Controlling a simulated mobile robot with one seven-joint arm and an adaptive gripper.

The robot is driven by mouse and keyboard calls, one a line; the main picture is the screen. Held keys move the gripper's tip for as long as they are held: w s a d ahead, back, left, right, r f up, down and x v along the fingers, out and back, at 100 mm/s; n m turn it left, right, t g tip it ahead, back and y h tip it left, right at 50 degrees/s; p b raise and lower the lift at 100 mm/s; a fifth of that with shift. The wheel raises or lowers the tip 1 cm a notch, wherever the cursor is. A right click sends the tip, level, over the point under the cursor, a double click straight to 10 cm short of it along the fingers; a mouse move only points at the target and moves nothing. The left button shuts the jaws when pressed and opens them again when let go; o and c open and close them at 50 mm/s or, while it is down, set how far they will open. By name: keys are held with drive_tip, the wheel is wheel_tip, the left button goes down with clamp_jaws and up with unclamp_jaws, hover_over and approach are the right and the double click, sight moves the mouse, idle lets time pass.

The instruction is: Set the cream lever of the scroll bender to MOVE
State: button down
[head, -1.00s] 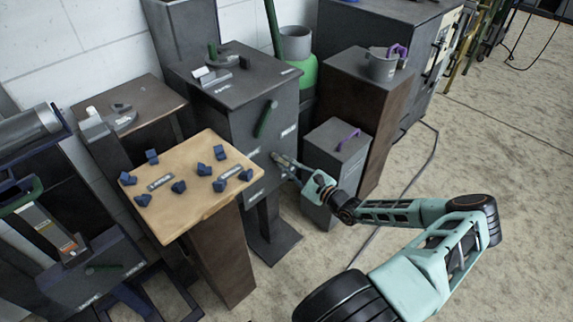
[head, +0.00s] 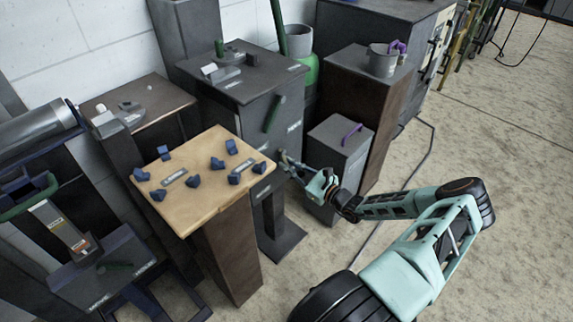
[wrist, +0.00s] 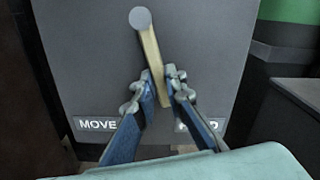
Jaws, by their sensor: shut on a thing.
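The cream lever (wrist: 152,52) of the scroll bender shows in the wrist view, hanging from a round grey pivot on a dark panel (wrist: 85,60). It slants down to the right, its lower end nearer the right-hand label than the MOVE label (wrist: 97,125). My fingers partly cover the right-hand label, and only its last letter reads clearly, a D. My gripper (wrist: 159,82) is shut on the lever, a finger on either side of its lower part. In the head view my gripper (head: 286,160) is at the dark cabinet's front; the cream lever is too small to make out there.
A wooden-topped stand (head: 210,205) with several blue blocks is left of my gripper. A green handle (head: 273,114) is on the cabinet above it. A low grey box (head: 338,148) with a purple handle stands close right. Open floor (head: 500,220) lies right.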

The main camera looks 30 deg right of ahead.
drive_tip(key=shift+s+a+r+m+p, duration=0.15)
drive_tip(key=shift+s+a+m+p, duration=0.2)
drive_tip(key=shift+a+m+p, duration=0.95)
drive_tip(key=shift+s+a+r+m+p, duration=0.15)
drive_tip(key=shift+s+a+m+p, duration=0.3)
drive_tip(key=shift+m, duration=1.65)
drive_tip(key=shift+s+a+r+m+p, duration=0.2)
drive_tip(key=shift+a+m+p, duration=0.6)
drive_tip(key=shift+m, duration=0.9)
drive_tip(key=shift+a, duration=0.25)
drive_tip(key=c, duration=2)
unclamp_jaws()
drive_tip(key=shift+o, duration=0.2)
drive_tip(key=v, duration=1.2)
